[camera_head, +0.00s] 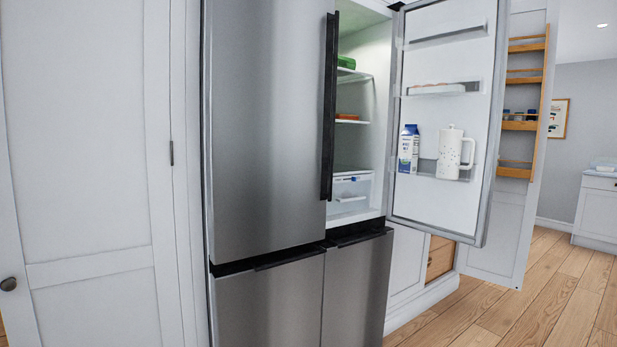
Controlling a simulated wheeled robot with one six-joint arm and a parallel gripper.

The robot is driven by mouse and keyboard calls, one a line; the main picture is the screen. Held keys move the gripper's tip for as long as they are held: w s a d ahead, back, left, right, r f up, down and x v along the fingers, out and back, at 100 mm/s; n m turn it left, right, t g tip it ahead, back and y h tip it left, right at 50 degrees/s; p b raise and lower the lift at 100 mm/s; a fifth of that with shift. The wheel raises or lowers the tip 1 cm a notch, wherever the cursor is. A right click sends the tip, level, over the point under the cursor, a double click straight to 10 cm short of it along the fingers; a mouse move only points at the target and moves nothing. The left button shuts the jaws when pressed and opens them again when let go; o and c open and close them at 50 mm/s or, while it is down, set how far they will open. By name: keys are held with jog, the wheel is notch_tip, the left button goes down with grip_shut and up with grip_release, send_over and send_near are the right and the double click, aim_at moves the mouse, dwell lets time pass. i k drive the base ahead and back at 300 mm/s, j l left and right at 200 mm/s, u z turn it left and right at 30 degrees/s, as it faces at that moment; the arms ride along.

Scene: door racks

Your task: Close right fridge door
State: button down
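The right fridge door (435,200) stands wide open, swung out to the right with its white inner side facing me. Its shelves hold a blue and white carton (408,150) and a white jug (451,152). The left fridge door (265,120) is shut, with a long black handle (329,110) along its right edge. The open right compartment (352,150) shows shelves, a green item and a clear drawer. The outer face and handle of the right door are hidden. My gripper is not in view.
A tall cabinet door (500,220) with wooden racks (522,125) stands open behind the fridge door at the right. A white cabinet (90,170) is at the left. Wooden floor (500,310) at the lower right is free.

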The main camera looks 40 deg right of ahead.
aim_at(464, 42)
jog(key=i+l, duration=0.1)
jog(key=l, duration=0.8)
jog(key=i+l, duration=0.15)
jog(key=l, duration=0.3)
jog(key=i+l, duration=0.1)
jog(key=l, duration=0.35)
jog(key=i+l+u, duration=0.1)
jog(key=l, duration=1.2)
jog(key=l+u, duration=0.1)
jog(key=l, duration=1.2)
jog(key=k+l, duration=0.1)
jog(key=l, duration=0.25)
jog(key=k+l, duration=0.1)
jog(key=l, duration=0.3)
jog(key=k+l, duration=0.1)
jog(key=l, duration=0.25)
jog(key=k+l, duration=0.1)
jog(key=l, duration=0.3)
jog(key=k+l+u, duration=0.1)
jog(key=l, duration=0.25)
jog(key=k+l, duration=0.1)
jog(key=l, duration=0.3)
jog(key=k+l, duration=0.2)
